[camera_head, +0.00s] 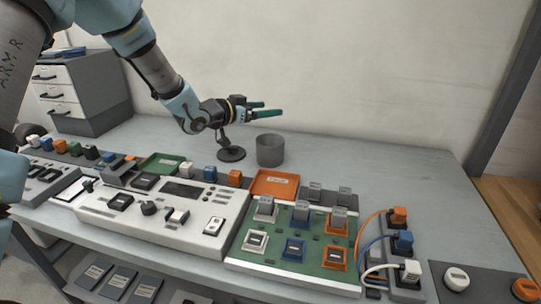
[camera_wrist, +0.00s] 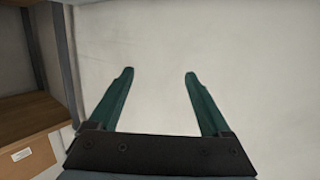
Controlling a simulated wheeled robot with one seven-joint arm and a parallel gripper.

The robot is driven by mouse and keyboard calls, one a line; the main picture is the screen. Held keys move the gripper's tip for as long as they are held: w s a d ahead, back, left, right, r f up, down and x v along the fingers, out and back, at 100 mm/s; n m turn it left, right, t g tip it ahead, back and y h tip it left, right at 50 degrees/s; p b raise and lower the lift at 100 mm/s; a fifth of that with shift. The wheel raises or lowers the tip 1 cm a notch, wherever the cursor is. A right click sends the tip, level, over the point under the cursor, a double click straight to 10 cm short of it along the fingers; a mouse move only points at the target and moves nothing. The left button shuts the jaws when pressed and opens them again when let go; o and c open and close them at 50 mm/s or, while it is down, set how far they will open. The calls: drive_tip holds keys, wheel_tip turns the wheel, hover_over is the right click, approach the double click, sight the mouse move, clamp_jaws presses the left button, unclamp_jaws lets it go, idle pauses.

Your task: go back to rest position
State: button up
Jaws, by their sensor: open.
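My gripper (camera_head: 262,109) is in the air above the back of the grey bench (camera_head: 385,160) in the head view. Its two green fingers point right, level with the bench top. In the wrist view my gripper (camera_wrist: 160,75) is open, with a wide gap between the fingers and nothing in it. Beyond the fingers is only the pale wall (camera_wrist: 155,40). My arm comes down from the upper left.
A dark grey cup (camera_head: 270,151) and a black round base (camera_head: 231,154) stand below my gripper. A white control panel (camera_head: 150,215), an orange tray (camera_head: 274,184), a green tray (camera_head: 160,165) and a green board (camera_head: 300,262) fill the front. The back right is clear.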

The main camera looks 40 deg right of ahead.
drive_tip(key=shift+r, duration=1.2)
